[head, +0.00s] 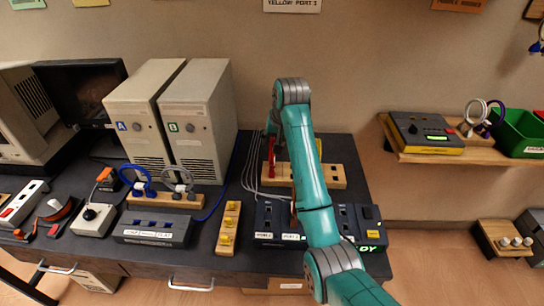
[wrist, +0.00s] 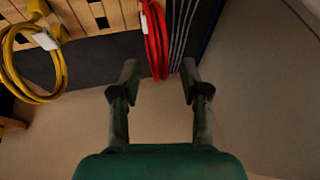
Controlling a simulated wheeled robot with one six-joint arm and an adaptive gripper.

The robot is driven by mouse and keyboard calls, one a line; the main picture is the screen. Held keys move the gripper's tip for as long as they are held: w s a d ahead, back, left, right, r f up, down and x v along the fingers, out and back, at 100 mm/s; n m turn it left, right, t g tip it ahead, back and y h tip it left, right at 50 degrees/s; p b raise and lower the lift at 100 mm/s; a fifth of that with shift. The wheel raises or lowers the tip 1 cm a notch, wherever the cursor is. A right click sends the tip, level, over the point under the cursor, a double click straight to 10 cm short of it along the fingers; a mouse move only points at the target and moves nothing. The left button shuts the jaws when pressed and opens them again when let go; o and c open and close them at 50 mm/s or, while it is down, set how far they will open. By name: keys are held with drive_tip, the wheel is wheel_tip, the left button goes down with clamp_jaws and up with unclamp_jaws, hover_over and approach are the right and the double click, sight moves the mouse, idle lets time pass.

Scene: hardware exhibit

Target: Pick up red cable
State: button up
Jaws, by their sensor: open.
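The red cable (wrist: 156,42) hangs as a narrow coiled loop in the wrist view, its lower end just beyond and between my fingertips. In the head view the red cable (head: 271,156) shows as a small upright red strip beside the wooden block, left of my arm. My gripper (wrist: 160,75) is open, with its two dark fingers spread and nothing between them. In the head view my gripper is hidden behind my arm.
A yellow cable (wrist: 30,58) hangs left of the red one. Thin grey cables (wrist: 182,38) run close by on its right. In the head view, the wooden block (head: 330,176), black boxes (head: 268,222) and computer tower B (head: 197,120) stand around my arm.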

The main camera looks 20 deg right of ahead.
sight(272, 142)
drive_tip(key=shift+x, duration=1.6)
clamp_jaws()
drive_tip(key=shift+r, duration=0.1)
